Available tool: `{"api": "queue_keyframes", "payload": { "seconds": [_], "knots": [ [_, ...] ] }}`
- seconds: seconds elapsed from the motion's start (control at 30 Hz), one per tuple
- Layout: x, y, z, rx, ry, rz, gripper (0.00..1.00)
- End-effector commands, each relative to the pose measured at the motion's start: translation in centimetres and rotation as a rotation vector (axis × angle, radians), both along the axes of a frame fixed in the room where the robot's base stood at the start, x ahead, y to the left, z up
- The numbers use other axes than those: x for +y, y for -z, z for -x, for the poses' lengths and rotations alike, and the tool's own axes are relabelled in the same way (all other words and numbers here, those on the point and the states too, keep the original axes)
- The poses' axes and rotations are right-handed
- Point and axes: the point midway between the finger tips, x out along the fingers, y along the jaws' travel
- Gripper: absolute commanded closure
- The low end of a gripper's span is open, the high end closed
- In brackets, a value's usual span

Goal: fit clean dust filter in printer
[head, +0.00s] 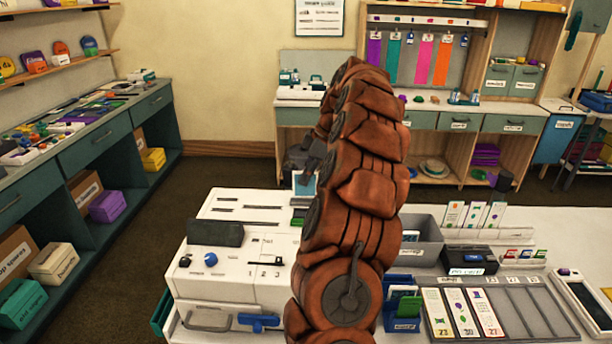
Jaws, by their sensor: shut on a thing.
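The printer (225,274) is a bulky white machine on the near counter. It has slots on top, a dark panel, a blue knob (210,259), a slider marked 1 2 3, and a grey handle and blue latch (258,322) low in front. My gripper (312,165) is small and dark, mostly hidden behind my arm, above the printer's back right. It is shut on what looks like a thin white-framed panel with a grey-blue middle, probably the dust filter (305,184). Its fingertips and the contact are hard to make out.
My arm covers the printer's right side. Right of it stand a grey bin (425,240), a blue card holder (402,309), a black box (468,261) and a card tray (530,318). Shelves line the left wall; a workbench (425,105) stands behind. Floor between is clear.

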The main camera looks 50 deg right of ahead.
Motion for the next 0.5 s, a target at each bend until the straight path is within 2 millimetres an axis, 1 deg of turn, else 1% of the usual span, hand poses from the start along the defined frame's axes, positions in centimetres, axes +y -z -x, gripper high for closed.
{"api": "queue_keyframes", "payload": {
  "seconds": [0.27,0.5],
  "knots": [
    [0.0,0.18,0.0,0.0,0.0,0.0,1.0],
    [0.0,0.73,0.01,0.0,0.0,0.0,1.0]
  ]
}}
